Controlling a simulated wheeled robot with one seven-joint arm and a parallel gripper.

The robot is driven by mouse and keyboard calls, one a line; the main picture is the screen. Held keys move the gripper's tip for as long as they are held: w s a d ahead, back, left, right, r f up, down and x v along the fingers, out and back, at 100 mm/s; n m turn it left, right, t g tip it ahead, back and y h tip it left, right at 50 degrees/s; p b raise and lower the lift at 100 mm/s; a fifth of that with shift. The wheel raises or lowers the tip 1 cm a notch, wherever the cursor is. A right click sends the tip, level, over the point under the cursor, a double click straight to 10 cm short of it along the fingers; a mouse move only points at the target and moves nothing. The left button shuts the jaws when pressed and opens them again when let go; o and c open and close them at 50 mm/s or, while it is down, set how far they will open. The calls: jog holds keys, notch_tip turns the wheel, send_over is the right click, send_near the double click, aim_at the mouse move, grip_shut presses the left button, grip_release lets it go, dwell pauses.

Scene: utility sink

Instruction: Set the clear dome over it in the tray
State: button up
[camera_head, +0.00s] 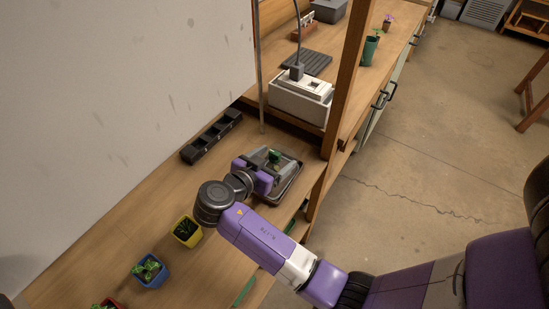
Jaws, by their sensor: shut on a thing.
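A dark shallow tray (289,186) lies on the wooden bench near its right edge, by the wooden post. A small green plant (275,157) shows over the tray, just beyond my gripper. My gripper (267,166) is over the left part of the tray, shut on a greyish see-through shape that looks like the clear dome (284,165). The dome appears around or over the plant. Its rim is too small and too hidden to tell whether it touches the tray. My purple wrist covers the tray's near left side.
A black compartment holder (212,136) lies behind to the left. A yellow pot (187,231) and a blue pot (151,270) stand at the front left. A white box-shaped device (301,97) is behind the tray. A large pale panel (130,90) bounds the left.

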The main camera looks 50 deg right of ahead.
jog(key=shift+f, duration=0.1)
jog(key=o, duration=1.5)
jog(key=shift+c, duration=0.2)
jog(key=shift+a+r, duration=0.1)
jog(key=shift+r, duration=0.1)
jog(key=b+v, duration=0.2)
jog(key=v, duration=1)
jog(key=shift+f, duration=0.15)
